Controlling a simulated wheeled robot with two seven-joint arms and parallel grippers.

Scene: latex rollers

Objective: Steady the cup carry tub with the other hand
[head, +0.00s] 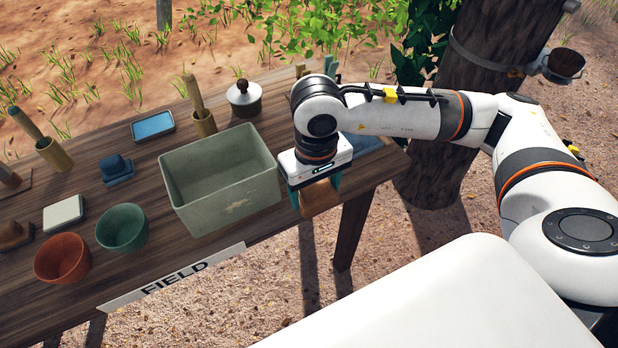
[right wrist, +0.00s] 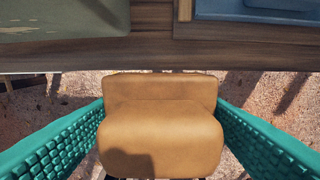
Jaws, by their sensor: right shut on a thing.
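The carry tub is a grey-green, open rectangular tub (head: 222,205) standing on the wooden table in the head view. It looks empty, and a corner of it shows in the right wrist view (right wrist: 60,20). My right gripper (head: 318,196) is just right of the tub, at the table's front edge. Its teal fingers are shut on a tan stepped block (head: 320,199). In the right wrist view the block (right wrist: 160,130) sits between both fingers, with ground visible around it. A terracotta cup (head: 62,262) and a green cup (head: 122,231) stand left of the tub. My left gripper is not in view.
A blue tray (head: 153,127), a blue block (head: 117,170), a white pad (head: 63,214) and a lidded pot (head: 244,99) are on the table (head: 165,250). A bluish tray shows right of the tub in the right wrist view (right wrist: 250,12). A trunk (head: 450,130) stands behind my right arm.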

